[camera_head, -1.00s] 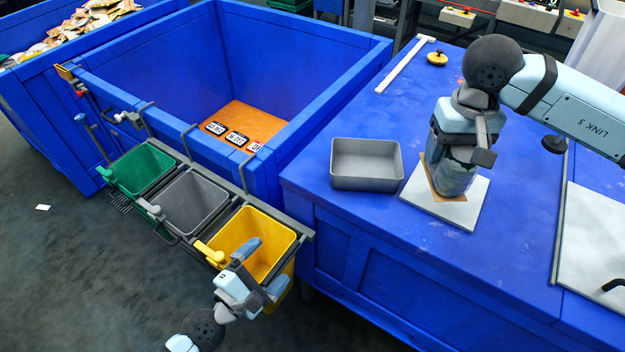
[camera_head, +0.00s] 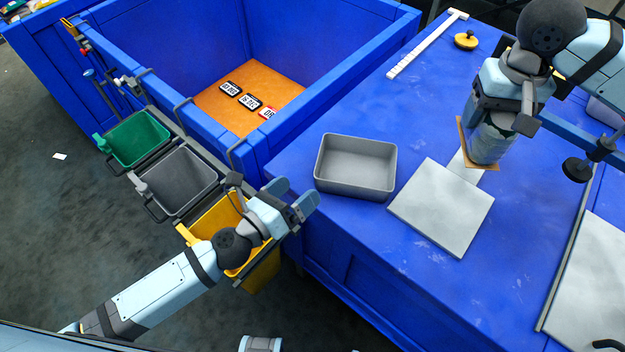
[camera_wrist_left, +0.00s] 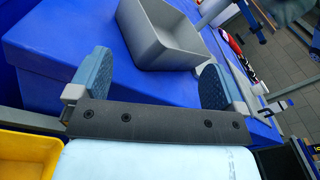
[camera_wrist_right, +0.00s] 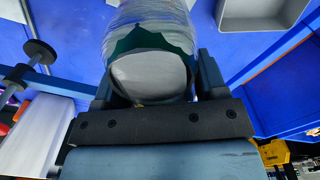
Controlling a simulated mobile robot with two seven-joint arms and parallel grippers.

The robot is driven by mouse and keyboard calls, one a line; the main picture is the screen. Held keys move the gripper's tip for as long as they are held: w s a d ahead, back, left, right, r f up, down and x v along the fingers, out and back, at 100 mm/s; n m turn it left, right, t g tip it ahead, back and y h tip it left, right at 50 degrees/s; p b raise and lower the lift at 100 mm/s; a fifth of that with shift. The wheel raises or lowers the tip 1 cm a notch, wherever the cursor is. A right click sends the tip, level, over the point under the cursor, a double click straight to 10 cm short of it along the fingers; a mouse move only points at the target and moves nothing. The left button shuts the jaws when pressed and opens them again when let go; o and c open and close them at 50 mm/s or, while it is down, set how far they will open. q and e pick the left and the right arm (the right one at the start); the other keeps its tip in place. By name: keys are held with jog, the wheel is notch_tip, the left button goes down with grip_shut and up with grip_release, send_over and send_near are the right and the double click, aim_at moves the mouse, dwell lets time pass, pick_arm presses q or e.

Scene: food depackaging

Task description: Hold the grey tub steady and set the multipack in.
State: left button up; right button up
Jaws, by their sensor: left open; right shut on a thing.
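The grey tub (camera_head: 322,172) is an open, empty rectangular container on the blue table, near its left edge. It also shows at the top of the left wrist view (camera_wrist_left: 165,38) and in the top right of the right wrist view (camera_wrist_right: 262,14). My left gripper (camera_head: 292,196) is open and empty, just left of the tub and apart from it. The multipack (camera_head: 487,148), wrapped in clear film with a brown card at its base, is in my right gripper (camera_head: 500,115), right of the tub. The film-wrapped multipack (camera_wrist_right: 150,65) fills the space between the fingers.
A white board (camera_head: 440,210) lies right of the tub, with a narrow pale strip behind it. Green (camera_head: 138,138), grey (camera_head: 180,180) and yellow (camera_head: 212,216) bins hang left of the table. A large blue crate (camera_head: 330,75) stands behind. A yellow-topped knob (camera_head: 466,40) is farther back.

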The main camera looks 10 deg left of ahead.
jog(key=shift+r, duration=0.35)
pick_arm(q)
jog(key=p, duration=0.2)
send_over(332, 173)
pick_arm(e)
jog(key=shift+r, duration=0.7)
pick_arm(q)
jog(key=shift+c, duration=0.4)
pick_arm(e)
jog(key=shift+s, duration=0.1)
